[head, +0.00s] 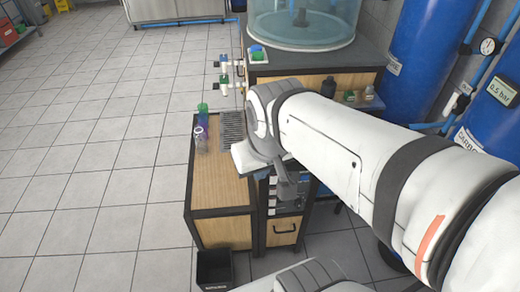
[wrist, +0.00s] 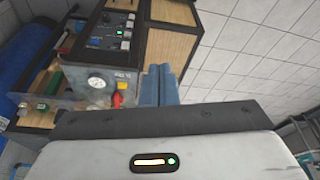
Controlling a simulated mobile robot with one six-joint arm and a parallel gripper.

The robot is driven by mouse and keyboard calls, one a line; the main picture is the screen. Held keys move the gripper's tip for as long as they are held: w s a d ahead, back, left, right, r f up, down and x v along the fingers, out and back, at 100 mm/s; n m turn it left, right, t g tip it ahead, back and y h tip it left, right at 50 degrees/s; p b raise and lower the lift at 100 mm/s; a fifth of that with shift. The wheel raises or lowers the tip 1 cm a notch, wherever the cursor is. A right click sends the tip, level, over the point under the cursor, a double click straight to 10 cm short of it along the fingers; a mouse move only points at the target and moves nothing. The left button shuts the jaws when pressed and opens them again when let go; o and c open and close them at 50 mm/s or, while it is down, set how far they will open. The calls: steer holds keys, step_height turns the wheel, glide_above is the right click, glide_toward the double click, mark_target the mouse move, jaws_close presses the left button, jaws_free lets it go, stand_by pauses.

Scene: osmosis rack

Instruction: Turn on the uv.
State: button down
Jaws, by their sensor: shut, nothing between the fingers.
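A dark control panel (wrist: 112,30) with small switches or buttons is in the upper left of the wrist view. I cannot read its labels or tell which control is the uv. In the head view the panel (head: 292,208) is on the front of the wooden cabinet, partly hidden by my arm. My gripper (wrist: 158,72) is shut and empty; its two grey-blue fingers are side by side, to the right of and below the panel in the wrist view. In the head view my gripper (head: 287,192) is in front of the panel's upper part; contact cannot be told.
A round gauge (wrist: 97,82) and a red valve handle (wrist: 117,100) are left of my fingers in the wrist view. A black bin (head: 215,270) stands below. Blue tanks (head: 425,50) stand at right.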

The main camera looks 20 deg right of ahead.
steer(key=w+d+f+n+t+h+b, duration=0.2)
steer(key=w+d+f+n+b, duration=0.1)
steer(key=w+d+f, duration=0.5)
steer(key=w+d+f+n+t+h+b, duration=0.1)
steer(key=w+d+f+n+h+b, duration=0.15)
steer(key=w+d+f, duration=0.5)
steer(key=s+f+n+y+b, duration=0.3)
steer(key=f+n+y, duration=0.4)
steer(key=f, duration=0.7)
steer(key=shift+s+d+n+b, duration=0.35)
steer(key=shift+s+n, duration=0.3)
steer(key=shift+s, duration=0.05)
steer(key=shift+f, duration=0.1)
